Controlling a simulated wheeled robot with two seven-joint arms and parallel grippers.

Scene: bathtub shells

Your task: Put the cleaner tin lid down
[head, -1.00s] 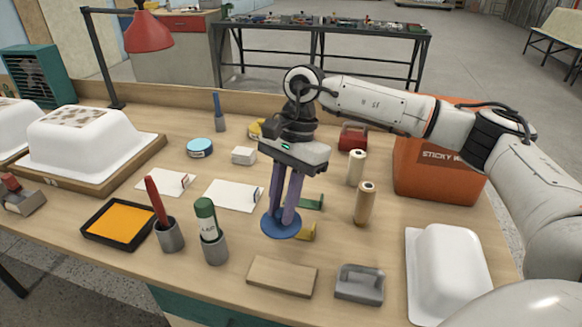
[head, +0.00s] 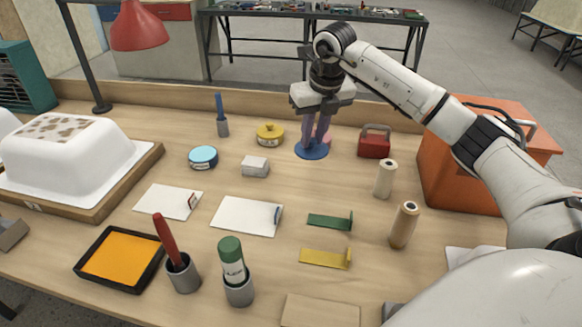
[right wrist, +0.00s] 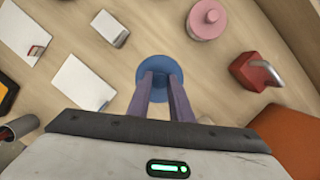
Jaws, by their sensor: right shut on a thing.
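The blue round lid (head: 312,151), which I take for the cleaner tin lid, is level beneath my right gripper (head: 313,142). The gripper points down and its two purple fingers are shut on the middle of the lid. In the right wrist view the lid (right wrist: 160,70) shows around the fingertips. I cannot tell whether it touches the table or hangs just above it. A pink tin (right wrist: 205,22) with a knob on top stands close by, mostly hidden behind the fingers in the head view. My left gripper is not in view.
A red box with a handle (head: 374,142) stands right of the lid. A yellow tin (head: 270,135), a white block (head: 255,166) and a blue-topped tin (head: 203,157) are to its left. Bare table lies in front, before a green squeegee-like piece (head: 330,221).

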